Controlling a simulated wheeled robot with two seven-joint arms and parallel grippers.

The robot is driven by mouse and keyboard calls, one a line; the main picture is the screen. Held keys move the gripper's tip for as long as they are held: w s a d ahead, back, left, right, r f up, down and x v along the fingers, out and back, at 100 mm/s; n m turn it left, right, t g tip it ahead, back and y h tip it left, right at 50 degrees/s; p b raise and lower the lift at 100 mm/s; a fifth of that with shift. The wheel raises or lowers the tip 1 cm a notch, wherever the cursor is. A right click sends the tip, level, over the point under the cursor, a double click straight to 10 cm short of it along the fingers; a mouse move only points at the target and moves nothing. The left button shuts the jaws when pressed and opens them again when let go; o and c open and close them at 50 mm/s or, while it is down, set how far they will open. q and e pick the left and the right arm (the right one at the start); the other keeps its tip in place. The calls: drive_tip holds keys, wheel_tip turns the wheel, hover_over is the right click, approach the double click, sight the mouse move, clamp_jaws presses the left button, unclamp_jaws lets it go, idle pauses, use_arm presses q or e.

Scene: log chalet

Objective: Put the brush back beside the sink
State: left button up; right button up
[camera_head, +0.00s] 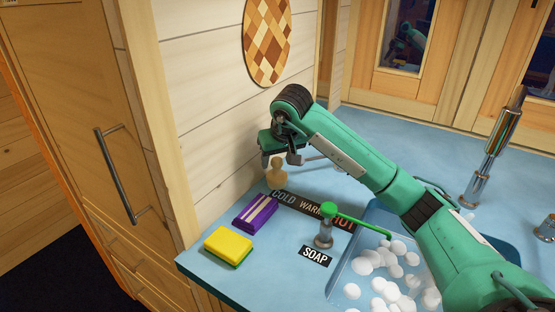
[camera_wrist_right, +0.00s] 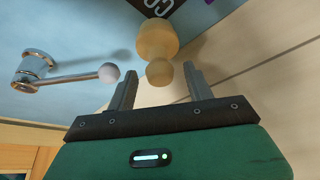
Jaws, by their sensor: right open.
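The brush (camera_head: 277,174), a pale wooden piece with a round knob on a wider body, stands on the blue counter by the log wall, behind the COLD end of the dark label strip. It also shows in the right wrist view (camera_wrist_right: 157,40). My right gripper (camera_head: 280,162) is open just at the brush. In the wrist view its two fingers (camera_wrist_right: 160,72) flank the knob with gaps on both sides. The sink (camera_head: 344,285), with white foam balls, lies to the right, partly hidden by my right arm. My left gripper is out of view.
A chrome tap lever with a pale ball (camera_wrist_right: 108,73) reaches close to the right gripper. A purple pack (camera_head: 255,213), a yellow sponge (camera_head: 229,246) and a green-topped soap pump (camera_head: 324,232) stand nearer the front. A chrome faucet (camera_head: 490,150) stands right.

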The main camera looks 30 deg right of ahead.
drive_tip(key=v, duration=1.1)
drive_tip(key=shift+r, duration=0.2)
